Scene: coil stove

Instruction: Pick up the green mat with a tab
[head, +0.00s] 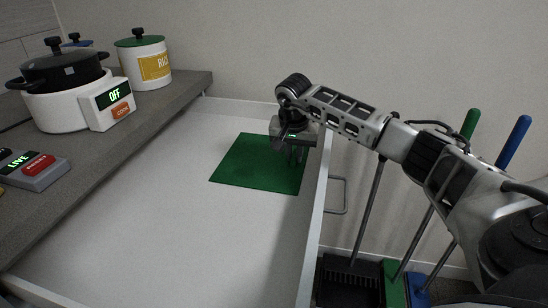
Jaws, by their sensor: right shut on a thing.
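The green mat (245,168) lies flat in the white open drawer-like tray, toward its far right side. My right gripper (297,158) comes in from the right and points down at the mat's right edge. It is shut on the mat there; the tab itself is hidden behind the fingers. The mat looks level, and I cannot tell any gap beneath it. My left gripper is not in view.
The white tray (150,215) has a raised right wall with a handle (338,195). A grey counter at left holds a cooker (62,105), a rice canister (143,60) and a button box (35,170). Brushes with green (470,123) and blue (514,140) handles stand at right.

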